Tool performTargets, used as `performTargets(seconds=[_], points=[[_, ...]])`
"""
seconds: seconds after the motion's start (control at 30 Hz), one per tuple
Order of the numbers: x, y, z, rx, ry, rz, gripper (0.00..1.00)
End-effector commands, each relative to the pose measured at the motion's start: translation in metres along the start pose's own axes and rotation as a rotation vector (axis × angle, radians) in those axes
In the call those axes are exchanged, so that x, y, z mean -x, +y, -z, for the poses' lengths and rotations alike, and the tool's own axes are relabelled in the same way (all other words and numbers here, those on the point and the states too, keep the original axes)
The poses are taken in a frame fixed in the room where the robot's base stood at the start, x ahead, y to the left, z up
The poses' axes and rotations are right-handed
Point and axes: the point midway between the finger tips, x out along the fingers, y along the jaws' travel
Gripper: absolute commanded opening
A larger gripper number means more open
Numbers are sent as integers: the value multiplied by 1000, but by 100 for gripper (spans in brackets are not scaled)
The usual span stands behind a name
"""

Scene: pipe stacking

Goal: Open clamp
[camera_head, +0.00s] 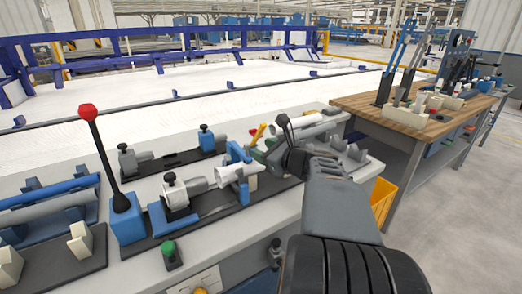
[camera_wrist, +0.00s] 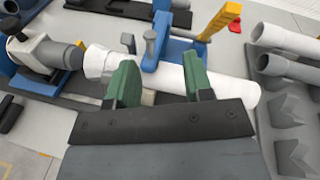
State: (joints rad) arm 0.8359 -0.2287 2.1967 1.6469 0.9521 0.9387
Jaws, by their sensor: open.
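The clamp is a blue fixture (camera_wrist: 161,38) set across a white pipe (camera_wrist: 225,90) in the wrist view. A yellow lever (camera_wrist: 219,20) with a red part at its end rises to the right of it. In the head view, the blue clamp (camera_head: 236,154) and the yellow lever (camera_head: 257,135) stand left of my arm. My gripper (camera_wrist: 160,78) is open, its two green fingers spread apart over the white pipe, in front of the clamp. Nothing is held. I cannot tell whether the fingers touch the pipe.
A grey fitting (camera_wrist: 55,52) meets the pipe's left end. Grey pipes (camera_wrist: 288,68) and grey V-shaped holders lie to the right. A tall black lever with a red knob (camera_head: 87,111) stands on the left of the bench. A wooden-topped table (camera_head: 385,118) is behind to the right.

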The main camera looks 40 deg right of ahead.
Motion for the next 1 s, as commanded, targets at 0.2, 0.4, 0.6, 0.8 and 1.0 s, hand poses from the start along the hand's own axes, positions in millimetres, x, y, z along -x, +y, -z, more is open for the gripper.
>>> performTargets(seconds=[0.2, 0.4, 0.6, 0.8, 1.0], points=[[16, -52, 22, -240, -118, 181, 47], [0, -66, 20, -282, -145, 209, 47], [-38, -74, 16, -281, -142, 207, 47], [-73, -82, 12, -278, -142, 208, 47], [-98, -88, 8, -278, -142, 208, 47]])
